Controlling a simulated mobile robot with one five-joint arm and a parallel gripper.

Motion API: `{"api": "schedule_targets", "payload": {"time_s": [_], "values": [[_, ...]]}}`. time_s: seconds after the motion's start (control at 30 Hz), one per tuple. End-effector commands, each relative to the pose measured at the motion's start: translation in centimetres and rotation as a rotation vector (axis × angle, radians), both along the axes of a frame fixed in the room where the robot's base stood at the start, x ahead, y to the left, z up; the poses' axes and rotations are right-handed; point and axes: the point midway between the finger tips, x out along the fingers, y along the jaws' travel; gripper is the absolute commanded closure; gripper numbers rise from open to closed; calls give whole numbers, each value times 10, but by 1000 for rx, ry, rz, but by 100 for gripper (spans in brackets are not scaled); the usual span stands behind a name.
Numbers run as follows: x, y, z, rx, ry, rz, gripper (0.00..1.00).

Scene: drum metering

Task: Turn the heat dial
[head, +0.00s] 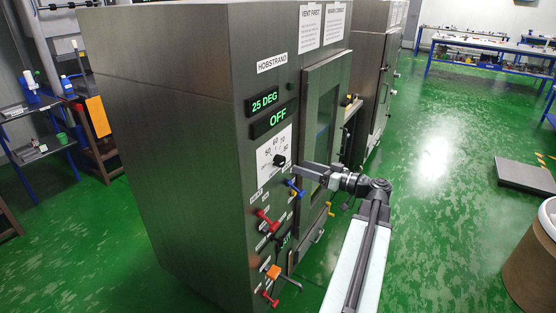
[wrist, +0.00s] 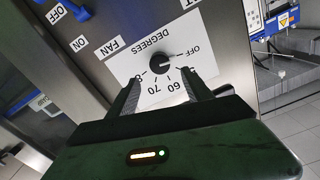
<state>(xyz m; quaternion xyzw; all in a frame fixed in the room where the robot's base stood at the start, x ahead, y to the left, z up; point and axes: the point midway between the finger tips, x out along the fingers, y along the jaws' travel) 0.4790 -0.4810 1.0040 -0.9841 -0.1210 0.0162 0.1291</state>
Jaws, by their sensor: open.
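The heat dial is a black round knob (head: 279,160) on a white scale plate (head: 270,172) marked in degrees, on the front of a grey steel cabinet (head: 180,130). In the wrist view the knob (wrist: 162,65) appears upside down, with its mark toward the OFF end of the scale. My gripper (wrist: 160,77) is open, its two fingers on either side of the line to the knob. The knob shows just beyond the fingertips; I cannot tell whether they touch it. In the head view my gripper (head: 296,168) is right beside the dial.
Displays above the dial read 25 DEG (head: 264,102) and OFF (head: 274,119). A blue handle (head: 294,188) sits just below the gripper, with red handles (head: 267,220) lower down. A windowed door (head: 322,120) is to the right. Green floor on the right is largely clear.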

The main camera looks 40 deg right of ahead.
Motion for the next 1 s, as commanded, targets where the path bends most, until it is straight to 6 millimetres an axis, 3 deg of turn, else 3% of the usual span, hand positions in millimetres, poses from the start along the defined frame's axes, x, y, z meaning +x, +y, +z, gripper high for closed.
{"api": "schedule_targets", "payload": {"time_s": [0.17, 0.4, 0.6, 0.9, 1.0], "values": [[6, 1, 0, 0, -1, 1, 41], [48, 12, 0, 0, 0, 2, 41], [72, 17, 0, 1, 0, -1, 41], [75, 18, 0, 1, 1, -2, 41], [75, 18, 0, 1, 1, -2, 69]]}}
